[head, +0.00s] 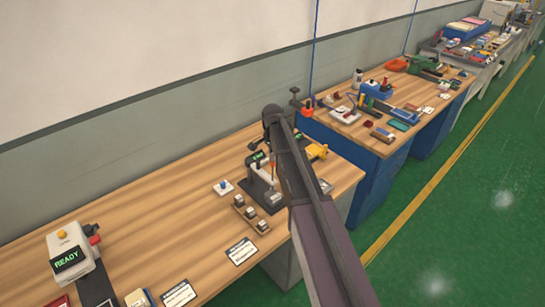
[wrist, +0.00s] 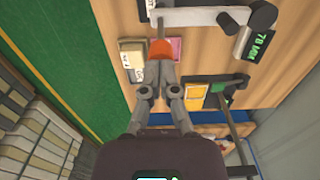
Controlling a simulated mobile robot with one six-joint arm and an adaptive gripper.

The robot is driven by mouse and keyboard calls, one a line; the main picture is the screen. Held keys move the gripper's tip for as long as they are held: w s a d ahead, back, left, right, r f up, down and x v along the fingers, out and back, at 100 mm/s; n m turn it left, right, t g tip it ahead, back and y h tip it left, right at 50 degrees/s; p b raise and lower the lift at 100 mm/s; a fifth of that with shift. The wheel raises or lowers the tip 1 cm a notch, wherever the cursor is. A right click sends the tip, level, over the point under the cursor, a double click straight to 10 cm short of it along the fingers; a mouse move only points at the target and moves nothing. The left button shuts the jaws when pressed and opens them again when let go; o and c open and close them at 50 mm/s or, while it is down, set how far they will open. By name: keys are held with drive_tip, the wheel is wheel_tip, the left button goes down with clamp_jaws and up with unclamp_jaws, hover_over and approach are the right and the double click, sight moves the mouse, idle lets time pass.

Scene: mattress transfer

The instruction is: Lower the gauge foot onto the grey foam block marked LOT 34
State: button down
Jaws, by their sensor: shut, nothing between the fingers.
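A grey gauge stand (head: 262,188) with a green-lit display (head: 258,156) stands on the wooden bench, partly behind my arm. In the wrist view its pale arm (wrist: 200,16) and the dark display (wrist: 256,42) show at the top. An orange piece (wrist: 160,49) on a thin stem hangs from the pale arm; I cannot tell whether it is the gauge foot. My gripper (wrist: 160,72) is shut and empty, its fingertips at or just below the orange piece; contact is unclear. A pale block (wrist: 131,54) and a pink block (wrist: 173,47) lie nearby. No LOT 34 marking is readable.
Several small items on brown holders (head: 250,213) sit in front of the stand. A yellow-topped item (wrist: 195,95) and dark bars lie right of my fingers. A READY device (head: 72,256) stands at the left. Bare bench (head: 150,220) lies between.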

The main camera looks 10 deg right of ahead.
drive_tip(key=shift+f+b, duration=1.45)
drive_tip(key=shift+b, duration=0.05)
drive_tip(key=shift+r, duration=0.15)
wheel_tip(320, 180, up, 14)
drive_tip(key=p, duration=1.4)
drive_tip(key=shift+w, duration=0.1)
idle(0.6)
drive_tip(key=shift+f, duration=0.2)
wheel_tip(320, 180, down, 14)
drive_tip(key=b, duration=1.3)
drive_tip(key=shift+r+b, duration=0.2)
drive_tip(key=shift+b, duration=0.15)
drive_tip(key=shift+f, duration=0.15)
idle(0.4)
